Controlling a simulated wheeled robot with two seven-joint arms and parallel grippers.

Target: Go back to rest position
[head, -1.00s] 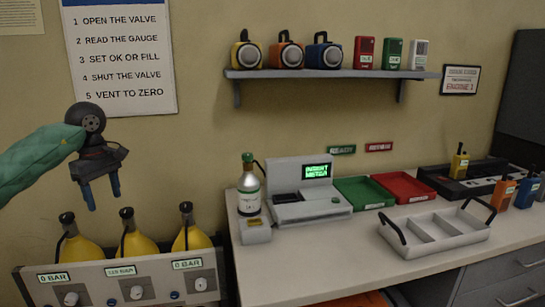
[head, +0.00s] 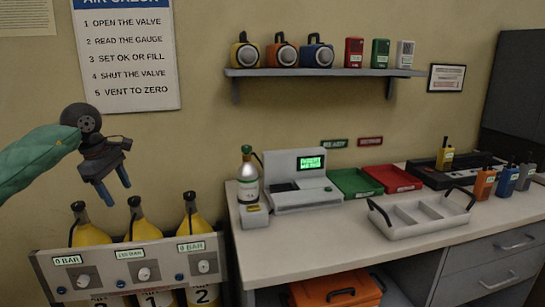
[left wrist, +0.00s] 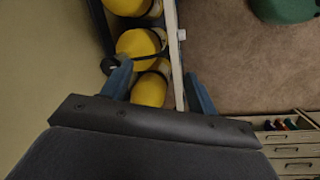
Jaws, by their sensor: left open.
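My left gripper (head: 116,186) hangs in the air at the left of the head view, fingers pointing down, above the yellow cylinders. It is open and empty. Its blue fingers (left wrist: 158,90) also show spread apart in the left wrist view, with yellow cylinders (left wrist: 140,45) and the rack edge far below. My right gripper is in neither view.
A rack panel (head: 130,272) with gauges and knobs stands before the yellow cylinders (head: 143,228). The desk (head: 290,235) holds a meter machine (head: 300,185), a green tray (head: 352,187), a red tray (head: 405,184), a white carrier (head: 400,228) and radios. A shelf (head: 330,73) hangs above.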

